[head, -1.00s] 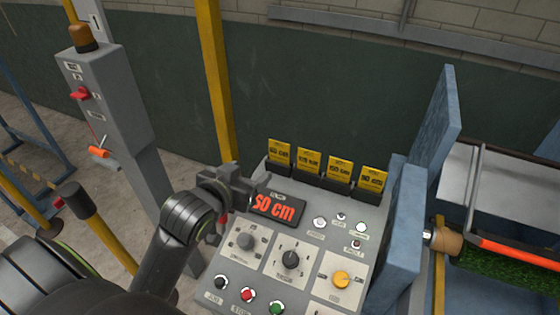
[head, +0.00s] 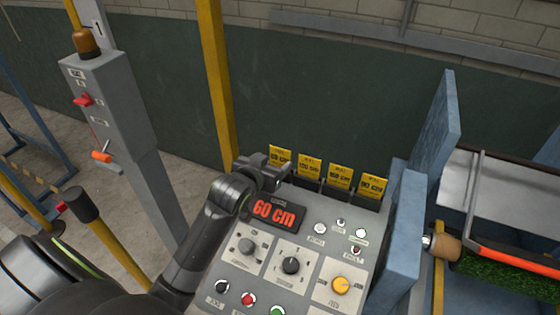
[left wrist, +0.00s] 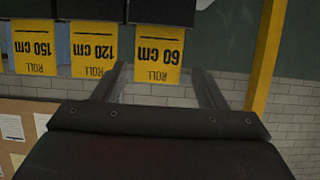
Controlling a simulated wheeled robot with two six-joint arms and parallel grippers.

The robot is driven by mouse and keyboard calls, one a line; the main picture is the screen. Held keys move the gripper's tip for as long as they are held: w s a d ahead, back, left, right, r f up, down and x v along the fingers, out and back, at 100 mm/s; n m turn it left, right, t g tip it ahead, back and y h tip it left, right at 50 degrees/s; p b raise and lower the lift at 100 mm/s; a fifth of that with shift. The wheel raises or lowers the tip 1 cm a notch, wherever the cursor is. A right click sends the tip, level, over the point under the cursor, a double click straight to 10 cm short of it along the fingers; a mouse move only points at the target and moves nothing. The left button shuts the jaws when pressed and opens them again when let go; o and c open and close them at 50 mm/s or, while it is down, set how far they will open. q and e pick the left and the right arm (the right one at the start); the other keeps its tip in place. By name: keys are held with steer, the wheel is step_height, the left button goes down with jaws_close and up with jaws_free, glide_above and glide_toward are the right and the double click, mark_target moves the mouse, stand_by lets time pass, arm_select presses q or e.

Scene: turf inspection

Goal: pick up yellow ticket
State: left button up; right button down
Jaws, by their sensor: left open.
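Several yellow tickets stand in a row of dark holders along the back edge of the control panel. The leftmost yellow ticket (head: 280,155) is partly hidden low down by my left gripper (head: 274,170). In the left wrist view this ticket (left wrist: 157,53) appears upside down and reads "ROLL 60 cm". My left gripper (left wrist: 160,74) is open and empty, with one finger to each side of that ticket in the picture. I cannot tell whether it touches. My right gripper is not in view.
The panel's display (head: 273,214) reads "60 cm", above knobs and buttons. A blue upright plate (head: 398,240) stands close on the panel's right. A yellow post (head: 217,80) rises behind the panel's left. A grey switch box (head: 110,105) stands further left.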

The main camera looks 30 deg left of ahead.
mark_target(280, 156)
arm_select(q)
steer(key=x, duration=0.1)
steer(key=p+x, duration=0.1)
steer(key=x, duration=0.1)
steer(key=shift+w+d+r, duration=0.1)
steer(key=shift+d+r, duration=0.05)
steer(key=shift+r, duration=0.1)
steer(key=shift+w+f, duration=0.3)
steer(key=shift+w, duration=0.2)
steer(key=c, duration=0.7)
